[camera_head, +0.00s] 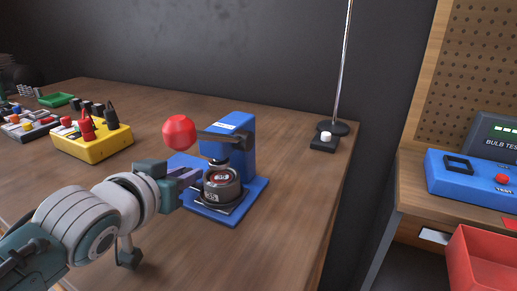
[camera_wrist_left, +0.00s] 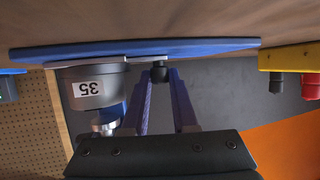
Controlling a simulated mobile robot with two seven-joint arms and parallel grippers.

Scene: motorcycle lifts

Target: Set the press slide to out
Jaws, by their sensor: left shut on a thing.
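The blue press (camera_head: 240,148) stands on its blue base plate (camera_head: 254,189) on the wooden bench, with a red ball (camera_head: 179,133) on its lever. A dark round cup (camera_head: 223,187) labelled 35 sits under the ram; it also shows in the left wrist view (camera_wrist_left: 92,87), where the picture is upside down. My left gripper (camera_head: 193,175) reaches in from the left beside the cup. In the left wrist view its fingers are shut on a small black knob (camera_wrist_left: 160,73) at the slide plate's edge. The slide under the cup is mostly hidden. My right gripper is not in view.
A yellow box (camera_head: 95,143) with red and black knobs stands to the left on the bench. A chrome stand (camera_head: 332,127) rises at the back right. A blue tester (camera_head: 470,180) and a red bin (camera_head: 478,262) are on the right. The bench right of the press is clear.

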